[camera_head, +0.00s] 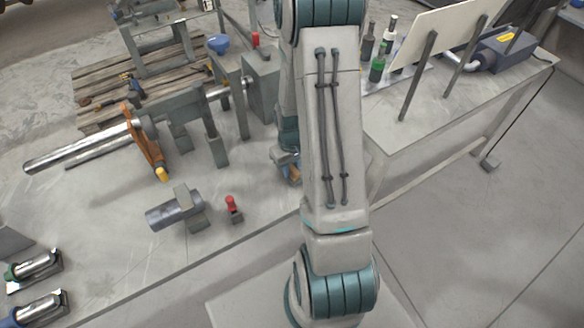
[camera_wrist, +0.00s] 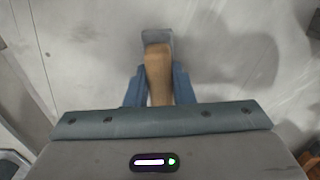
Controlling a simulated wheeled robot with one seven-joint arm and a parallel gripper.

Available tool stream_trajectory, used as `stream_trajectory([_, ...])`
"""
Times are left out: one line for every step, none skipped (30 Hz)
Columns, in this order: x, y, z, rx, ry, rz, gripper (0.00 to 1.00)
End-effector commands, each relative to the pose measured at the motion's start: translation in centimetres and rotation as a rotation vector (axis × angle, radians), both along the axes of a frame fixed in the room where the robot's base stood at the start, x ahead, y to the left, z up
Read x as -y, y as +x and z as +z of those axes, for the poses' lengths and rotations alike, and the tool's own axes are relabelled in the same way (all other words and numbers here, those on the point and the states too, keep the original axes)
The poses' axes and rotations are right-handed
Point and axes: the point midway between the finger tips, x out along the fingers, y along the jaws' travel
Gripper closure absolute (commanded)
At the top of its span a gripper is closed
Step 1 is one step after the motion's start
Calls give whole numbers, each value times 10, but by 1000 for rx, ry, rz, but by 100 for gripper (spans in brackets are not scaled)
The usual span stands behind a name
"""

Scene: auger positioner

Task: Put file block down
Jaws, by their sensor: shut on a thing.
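The file block (camera_wrist: 157,62) is tan with a grey end, and it sits between the two blue fingers of my gripper (camera_wrist: 158,88) in the wrist view. The fingers are shut on its sides. The grey end points away from my palm, over a grey surface. In the head view a small brownish part of the block (camera_head: 293,174) shows beside my arm, near the right part of the grey table (camera_head: 120,215). My arm hides most of the gripper there. I cannot tell whether the block touches the table.
A red-topped clamp (camera_head: 233,209) and a grey cylindrical motor-like part (camera_head: 175,208) stand left of my gripper. An auger shaft (camera_head: 75,147) with an orange bracket (camera_head: 147,143) lies further left. A second table (camera_head: 440,110) holds bottles and panels. The table's front middle is clear.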

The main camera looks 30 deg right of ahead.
Motion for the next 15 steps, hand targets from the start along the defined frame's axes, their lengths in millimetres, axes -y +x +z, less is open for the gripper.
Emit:
stream_trajectory([0, 0, -4, -2, 0, 0, 100])
stream_trajectory([0, 0, -6, -1, 0, 0, 100])
stream_trajectory([0, 0, -8, 0, 0, 0, 100])
stream_trajectory([0, 0, -9, 0, 0, 0, 100])
stream_trajectory([0, 0, -10, 0, 0, 0, 100])
stream_trajectory([0, 0, -10, 1, 0, 0, 100])
stream_trajectory([0, 0, -10, 1, -1, 0, 100])
stream_trajectory([0, 0, -10, 1, -1, 0, 100])
stream_trajectory([0, 0, -10, 1, -1, 0, 100])
stream_trajectory([0, 0, -10, 1, -1, 1, 100])
stream_trajectory([0, 0, -10, 1, -1, 1, 100])
stream_trajectory([0, 0, -10, 1, -1, 1, 100])
stream_trajectory([0, 0, -11, 1, -1, 1, 100])
stream_trajectory([0, 0, -13, 1, -1, 1, 100])
stream_trajectory([0, 0, -14, 1, -1, 1, 100])
